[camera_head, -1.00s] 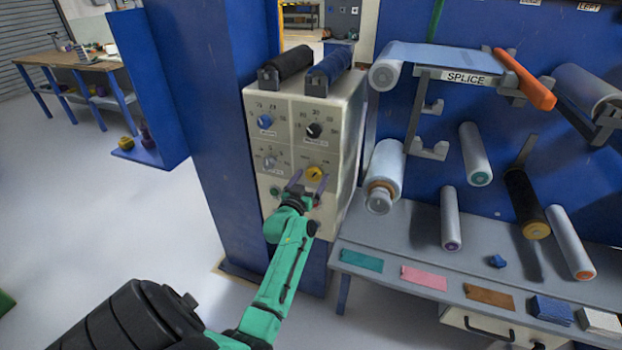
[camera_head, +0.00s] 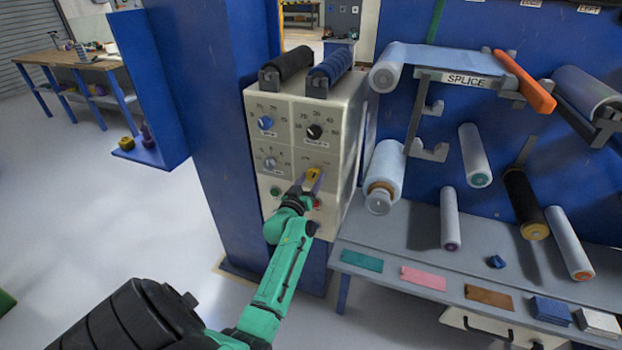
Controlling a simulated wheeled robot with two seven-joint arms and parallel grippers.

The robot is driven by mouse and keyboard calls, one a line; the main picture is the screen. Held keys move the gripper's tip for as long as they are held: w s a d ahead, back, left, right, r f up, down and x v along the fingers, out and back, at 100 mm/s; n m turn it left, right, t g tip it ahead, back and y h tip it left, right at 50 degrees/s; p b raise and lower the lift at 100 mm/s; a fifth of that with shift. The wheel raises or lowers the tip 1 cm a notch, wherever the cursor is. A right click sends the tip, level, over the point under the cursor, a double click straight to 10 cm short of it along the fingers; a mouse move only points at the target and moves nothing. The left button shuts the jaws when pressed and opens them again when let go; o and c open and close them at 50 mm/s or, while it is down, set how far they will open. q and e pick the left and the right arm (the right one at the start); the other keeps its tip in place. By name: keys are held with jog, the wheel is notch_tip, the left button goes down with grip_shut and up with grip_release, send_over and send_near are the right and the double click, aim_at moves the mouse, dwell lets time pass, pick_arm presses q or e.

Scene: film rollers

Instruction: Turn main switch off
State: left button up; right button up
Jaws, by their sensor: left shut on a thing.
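A cream control box (camera_head: 345,120) stands against the blue column. My right gripper is not in view.
Other knobs are close by: a blue one (camera_head: 265,122), a black one (camera_head: 314,131) and a grey one (camera_head: 270,163). A green button (camera_head: 275,191) is left of my gripper. A grey bench (camera_head: 420,235) with film rollers stands to the right.

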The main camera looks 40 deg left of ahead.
pick_arm(q)
jog(key=n+p, duration=0.1)
jog(key=n, duration=0.4)
jog(key=shift+a+n, duration=0.1)
jog(key=shift+n, duration=0.2)
jog(key=n, duration=0.5)
jog(key=shift+f+n+p, duration=0.15)
jog(key=shift+n+p, duration=0.15)
jog(key=shift+n, duration=0.1)
jog(key=o, duration=1.4)
jog(key=shift+s, duration=0.1)
jog(key=b+v, duration=0.1)
jog(key=v, duration=1.3)
jog(key=shift+s, duration=0.3)
